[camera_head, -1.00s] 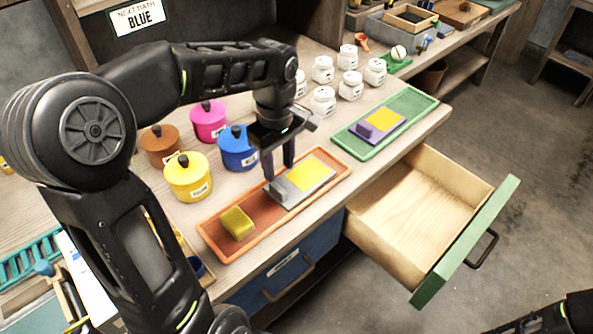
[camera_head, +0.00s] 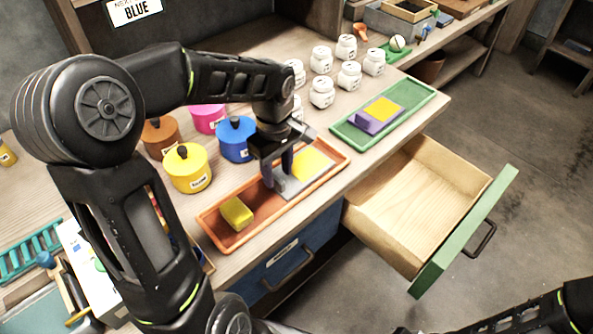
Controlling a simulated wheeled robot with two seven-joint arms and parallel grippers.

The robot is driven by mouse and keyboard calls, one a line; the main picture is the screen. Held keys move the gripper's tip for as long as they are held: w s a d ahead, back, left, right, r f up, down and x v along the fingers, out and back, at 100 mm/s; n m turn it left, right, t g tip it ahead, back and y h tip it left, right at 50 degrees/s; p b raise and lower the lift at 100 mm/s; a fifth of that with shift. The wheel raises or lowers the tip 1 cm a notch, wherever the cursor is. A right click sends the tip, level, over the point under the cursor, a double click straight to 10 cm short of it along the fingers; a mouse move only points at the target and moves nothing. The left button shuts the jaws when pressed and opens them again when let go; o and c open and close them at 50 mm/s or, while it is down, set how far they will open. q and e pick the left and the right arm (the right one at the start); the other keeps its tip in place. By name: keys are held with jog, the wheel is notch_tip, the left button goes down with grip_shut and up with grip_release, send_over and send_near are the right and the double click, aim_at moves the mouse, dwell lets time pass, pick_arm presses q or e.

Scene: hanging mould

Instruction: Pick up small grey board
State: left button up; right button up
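The small grey board (camera_head: 291,188) lies in the orange tray (camera_head: 246,239) on the bench, with a yellow patch (camera_head: 313,165) on its right part. My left gripper (camera_head: 278,180) points down at the board's left end, where its raised grey part is mostly hidden by the fingers. The two fingers stand apart, one on each side of that part; I cannot see whether they touch it. My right arm shows at the bottom right, but its gripper is not in view.
A yellow block (camera_head: 236,213) sits in the same tray. Yellow (camera_head: 188,171) and blue (camera_head: 236,142) pots stand behind it. A green tray (camera_head: 412,115) holds a purple board (camera_head: 372,123). White jars (camera_head: 349,75) stand behind. An open drawer (camera_head: 415,205) juts out at the right.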

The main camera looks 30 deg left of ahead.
aim_at(278, 179)
pick_arm(q)
jog(key=shift+f, duration=1.5)
grip_shut()
